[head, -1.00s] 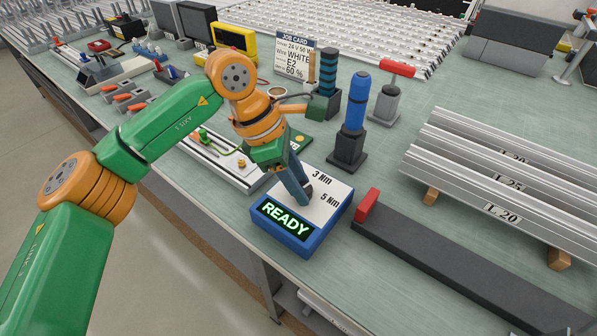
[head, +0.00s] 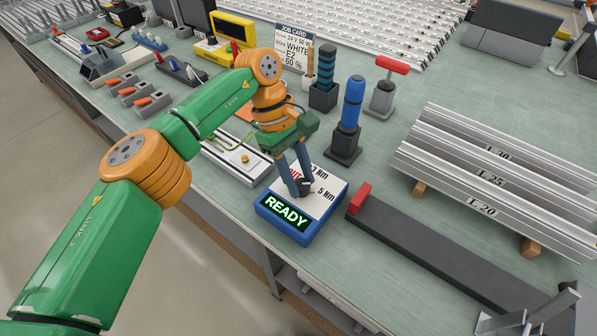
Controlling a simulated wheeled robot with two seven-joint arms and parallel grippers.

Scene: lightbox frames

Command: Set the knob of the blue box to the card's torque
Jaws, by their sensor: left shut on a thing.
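The blue box (head: 284,228) stands near the table's front edge, with a white top and a green lit READY display (head: 286,213). Its top shows the marks 3 Nm, partly covered, and 5 Nm; some red lettering is partly hidden by my fingers. My left gripper (head: 300,189) points down over the box and is shut on the small dark knob (head: 306,186). The fingers hide much of the knob, so I cannot tell its setting. The job card (head: 293,48) stands behind, reading WHITE, E2 and 60 %; I cannot make out a torque on it. My right gripper is not in view.
A blue-handled tool (head: 352,104) stands in a black block behind the box. A long dark bar with a red end block (head: 358,198) lies close to the right. Aluminium profiles (head: 490,165) lie further right. Bare tabletop shows in front of the bar.

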